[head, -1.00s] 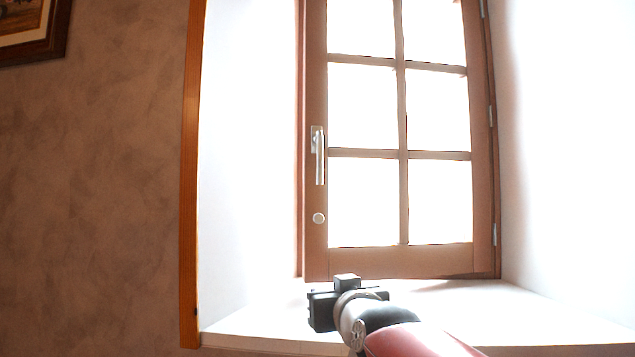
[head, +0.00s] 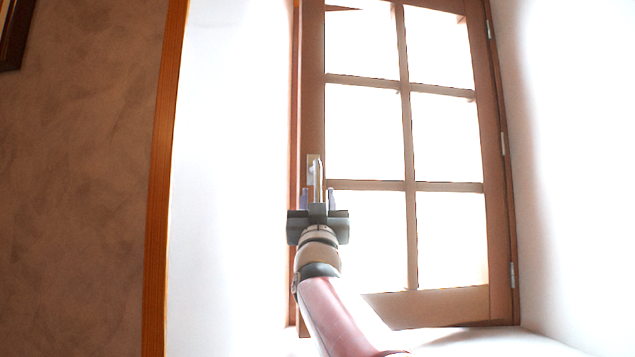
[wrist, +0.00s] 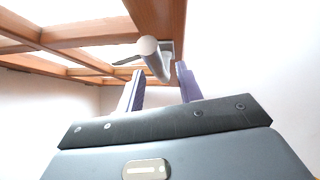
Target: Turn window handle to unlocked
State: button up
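The window handle (head: 317,176) is a pale metal lever on the left stile of the brown wooden window frame, pointing downward in the head view. In the wrist view the handle (wrist: 155,58) shows end-on, its round tip towards me, with its mounting plate behind. My gripper (head: 318,198) is open, its two purplish fingers on either side of the handle's lower part in the head view. In the wrist view the gripper (wrist: 160,88) has a clear gap between its fingers, and the handle tip appears above that gap. I cannot tell whether a finger touches it.
The wooden window (head: 411,135) has several bright panes and hinges on its right side. White recess walls stand on both sides, and a pale sill (head: 470,340) lies below. An orange wooden trim (head: 163,180) edges the recess at left, beside a brown wall.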

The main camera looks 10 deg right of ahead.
aim_at(318, 195)
jog(key=p+x, duration=0.1)
jog(key=x, duration=0.3)
jog(key=shift+p, duration=0.35)
grip_shut()
